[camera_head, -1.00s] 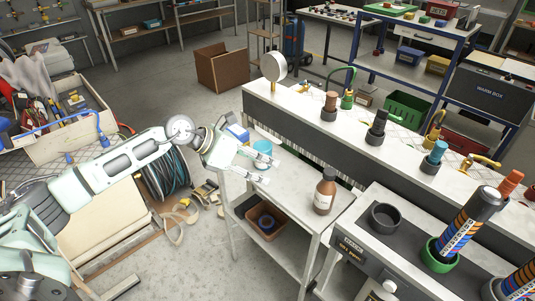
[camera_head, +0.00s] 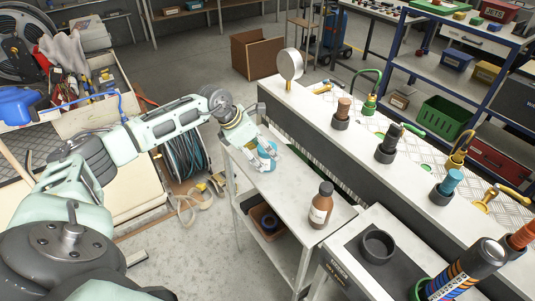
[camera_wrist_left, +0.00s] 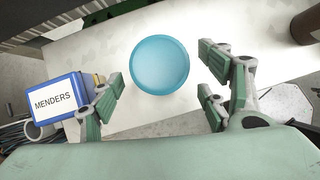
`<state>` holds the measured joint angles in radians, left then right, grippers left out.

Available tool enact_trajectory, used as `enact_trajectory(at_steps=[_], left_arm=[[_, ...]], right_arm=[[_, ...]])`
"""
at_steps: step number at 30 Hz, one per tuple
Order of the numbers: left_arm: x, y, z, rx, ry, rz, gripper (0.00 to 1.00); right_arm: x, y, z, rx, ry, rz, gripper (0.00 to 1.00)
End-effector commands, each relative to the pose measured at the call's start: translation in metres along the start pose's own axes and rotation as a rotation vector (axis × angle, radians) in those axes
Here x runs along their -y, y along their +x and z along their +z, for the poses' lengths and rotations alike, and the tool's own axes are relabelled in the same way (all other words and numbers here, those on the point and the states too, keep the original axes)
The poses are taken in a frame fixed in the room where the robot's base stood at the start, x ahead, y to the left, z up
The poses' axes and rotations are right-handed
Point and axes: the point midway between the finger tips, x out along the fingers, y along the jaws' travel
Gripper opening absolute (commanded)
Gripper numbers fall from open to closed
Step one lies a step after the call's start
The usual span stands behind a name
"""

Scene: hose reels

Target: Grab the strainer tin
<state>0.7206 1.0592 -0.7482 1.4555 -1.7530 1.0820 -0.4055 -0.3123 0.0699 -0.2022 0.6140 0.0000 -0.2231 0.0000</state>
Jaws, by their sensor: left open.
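The strainer tin appears to be the round light-blue tin (camera_wrist_left: 160,66) lying on the white bench top. In the left wrist view it sits between and a little beyond the spread fingers of my left gripper (camera_wrist_left: 165,95). The tin also shows in the head view (camera_head: 267,150), partly hidden by the fingers. My left gripper (camera_head: 265,161) is open and empty, above and around the tin; I cannot tell whether a finger touches it. No lettering shows on the tin. My right gripper is not in view.
A blue box labelled MENDERS (camera_wrist_left: 57,100) stands close beside the left finger in the wrist view. A brown bottle (camera_head: 321,205) stands farther along the bench top (camera_head: 285,196). A raised counter (camera_head: 340,150) with fittings borders the bench's right side.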

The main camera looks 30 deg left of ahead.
Motion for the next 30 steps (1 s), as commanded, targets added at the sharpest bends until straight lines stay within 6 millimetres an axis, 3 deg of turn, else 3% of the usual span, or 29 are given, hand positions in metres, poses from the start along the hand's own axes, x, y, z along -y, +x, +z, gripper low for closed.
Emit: enact_trajectory(at_steps=[2,6,14,30], left_arm=[[0.003,0.011,0.004,0.0,-0.002,-0.005,0.69],[0.001,0.029,0.002,0.001,-0.001,-0.002,0.69],[0.001,0.034,0.001,0.001,0.001,-0.001,0.69],[0.001,0.033,0.001,0.001,0.0,0.0,0.23]], right_arm=[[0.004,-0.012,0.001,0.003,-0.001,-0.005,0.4],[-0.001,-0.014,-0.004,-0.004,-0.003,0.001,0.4],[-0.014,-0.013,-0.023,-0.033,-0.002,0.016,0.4],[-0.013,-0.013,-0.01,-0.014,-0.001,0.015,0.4]])
